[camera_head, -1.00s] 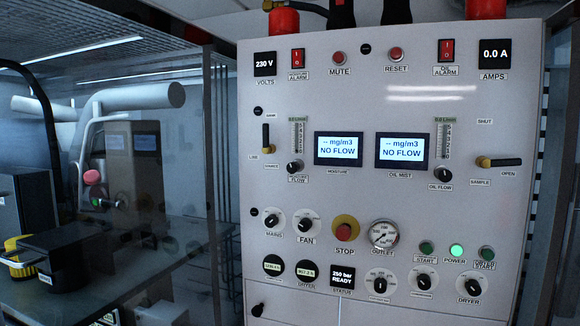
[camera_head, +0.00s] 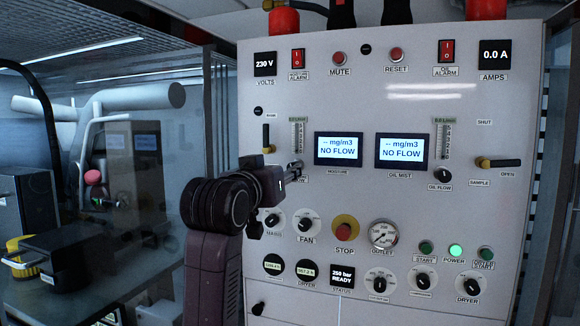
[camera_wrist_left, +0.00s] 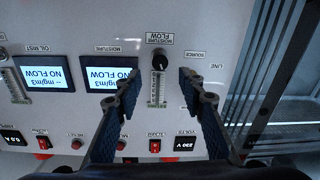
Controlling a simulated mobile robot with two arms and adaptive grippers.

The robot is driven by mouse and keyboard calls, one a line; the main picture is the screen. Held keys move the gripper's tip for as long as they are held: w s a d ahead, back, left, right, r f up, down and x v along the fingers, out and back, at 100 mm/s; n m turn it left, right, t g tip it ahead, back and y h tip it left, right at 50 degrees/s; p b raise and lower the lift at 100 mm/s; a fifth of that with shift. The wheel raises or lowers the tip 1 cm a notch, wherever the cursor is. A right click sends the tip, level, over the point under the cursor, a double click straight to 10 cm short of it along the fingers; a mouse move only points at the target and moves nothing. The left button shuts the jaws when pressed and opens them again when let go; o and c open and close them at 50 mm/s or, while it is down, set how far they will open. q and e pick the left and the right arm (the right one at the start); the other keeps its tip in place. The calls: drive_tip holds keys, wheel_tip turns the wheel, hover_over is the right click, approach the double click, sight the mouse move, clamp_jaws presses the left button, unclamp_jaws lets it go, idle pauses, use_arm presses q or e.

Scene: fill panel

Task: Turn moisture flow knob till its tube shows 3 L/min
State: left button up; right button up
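The moisture flow knob (camera_wrist_left: 159,61) is black and round. It shows in the left wrist view, which sees the panel upside down, just beyond the gap between my fingertips. The moisture display (camera_head: 338,149) reads NO FLOW. In the left wrist view my left gripper (camera_wrist_left: 158,80) is open and empty, its fingers apart. My right gripper is not in view.
The line/source lever (camera_head: 266,138) is close left of the tube. The oil flow knob (camera_head: 442,176) and oil mist display (camera_head: 402,152) are to the right. The mains knob (camera_head: 272,221), fan knob (camera_head: 306,225) and red stop button (camera_head: 344,231) are below my gripper.

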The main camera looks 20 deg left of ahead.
use_arm(q)
drive_tip(key=w+p, duration=0.3)
drive_tip(key=w, duration=0.3)
drive_tip(key=shift+w, duration=0.25)
drive_tip(key=shift+f, duration=0.1)
clamp_jaws()
